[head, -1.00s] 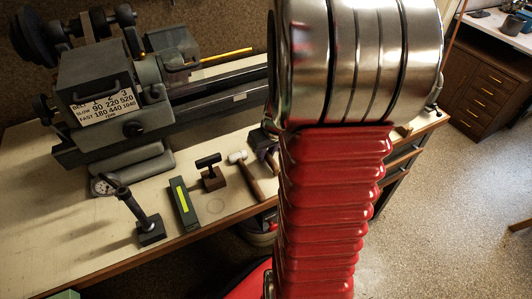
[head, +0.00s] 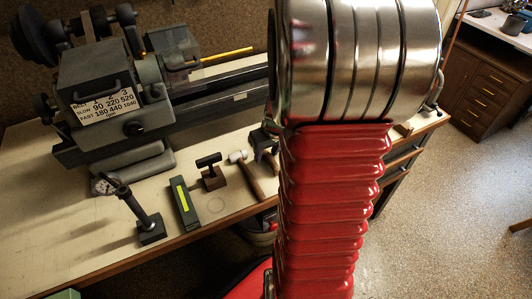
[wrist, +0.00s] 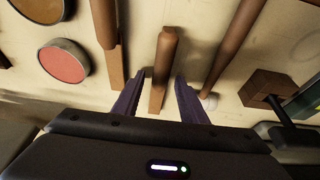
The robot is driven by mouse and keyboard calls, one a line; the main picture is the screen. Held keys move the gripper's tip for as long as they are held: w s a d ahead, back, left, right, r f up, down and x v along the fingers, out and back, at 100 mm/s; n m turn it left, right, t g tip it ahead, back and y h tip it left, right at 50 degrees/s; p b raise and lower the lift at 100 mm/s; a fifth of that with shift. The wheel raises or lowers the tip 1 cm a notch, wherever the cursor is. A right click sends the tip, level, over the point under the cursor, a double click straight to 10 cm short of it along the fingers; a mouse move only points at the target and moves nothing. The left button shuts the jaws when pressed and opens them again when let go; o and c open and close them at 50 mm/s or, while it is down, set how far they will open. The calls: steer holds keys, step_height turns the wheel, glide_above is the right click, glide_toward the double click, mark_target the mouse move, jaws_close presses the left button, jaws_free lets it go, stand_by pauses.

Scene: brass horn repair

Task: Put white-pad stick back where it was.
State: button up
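My gripper (wrist: 159,77) is open in the wrist view, its two purple fingers low over the bench. A wooden stick (wrist: 162,60) lies between them, with a visible gap on both sides. Its lower end is a squared pale piece, and I see no white pad on it. A second wooden stick (wrist: 106,35) with a similar pale lower piece lies to the left.
A round tin with a reddish face (wrist: 64,62) is at the left. A lathe (head: 110,90) fills the bench's back.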

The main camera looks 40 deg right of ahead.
steer(key=v, duration=1.2)
stand_by(0.6)
steer(key=s+a+r+n, duration=0.1)
steer(key=a+r, duration=0.1)
steer(key=a, duration=0.6)
steer(key=s+a+r+n+t, duration=0.1)
steer(key=s+a+r, duration=0.1)
steer(key=a, duration=0.7)
steer(key=s+a+r+n+t+y, duration=0.1)
steer(key=a+r, duration=0.3)
steer(key=a, duration=0.5)
steer(key=shift+s, duration=0.7)
steer(key=shift+r, duration=0.1)
steer(key=shift+c, duration=0.9)
steer(key=shift+d, duration=0.1)
